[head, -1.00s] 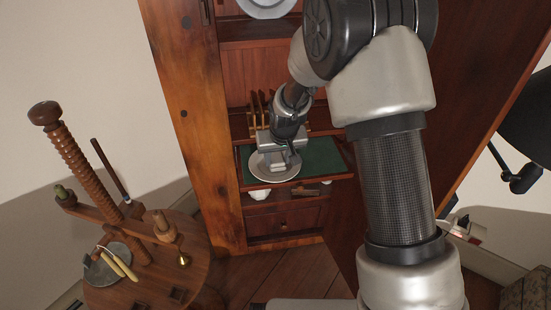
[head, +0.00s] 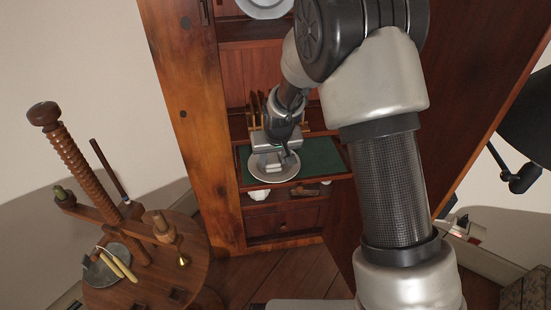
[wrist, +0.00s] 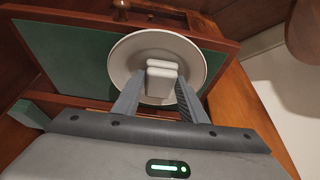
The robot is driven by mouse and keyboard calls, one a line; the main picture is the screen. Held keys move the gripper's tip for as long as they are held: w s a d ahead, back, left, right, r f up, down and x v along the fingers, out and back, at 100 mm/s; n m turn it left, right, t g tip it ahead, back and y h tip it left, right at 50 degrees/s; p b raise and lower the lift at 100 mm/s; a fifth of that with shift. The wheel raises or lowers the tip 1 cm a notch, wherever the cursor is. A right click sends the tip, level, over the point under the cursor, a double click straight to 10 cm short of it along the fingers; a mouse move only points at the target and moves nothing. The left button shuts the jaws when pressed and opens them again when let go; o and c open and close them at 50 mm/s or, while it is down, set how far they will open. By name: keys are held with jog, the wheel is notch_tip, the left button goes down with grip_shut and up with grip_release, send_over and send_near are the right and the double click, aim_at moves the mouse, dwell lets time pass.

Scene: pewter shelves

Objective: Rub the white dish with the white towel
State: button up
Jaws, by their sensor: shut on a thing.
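The white dish (head: 259,173) lies on a green-topped shelf board in the wooden cabinet; its round rim also shows in the wrist view (wrist: 121,60). My gripper (head: 277,164) is over the dish, its fingers pointing down. In the wrist view my gripper (wrist: 160,88) is shut on the white towel (wrist: 162,68), a small folded white block. The towel sits over the middle of the dish and hides part of it. I cannot tell whether the towel presses on the dish. In the head view the gripper mostly hides the towel.
The green board (head: 318,155) is clear to the right of the dish. Upright wooden slats (head: 255,108) stand behind my gripper. Another plate (head: 264,7) is on a higher shelf. A round wooden table (head: 150,275) stands left.

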jog(key=shift+w+d, duration=0.1)
jog(key=shift+d, duration=0.55)
dwell(3.7)
jog(key=shift+r+p, duration=2.25)
jog(key=shift+r, duration=1.25)
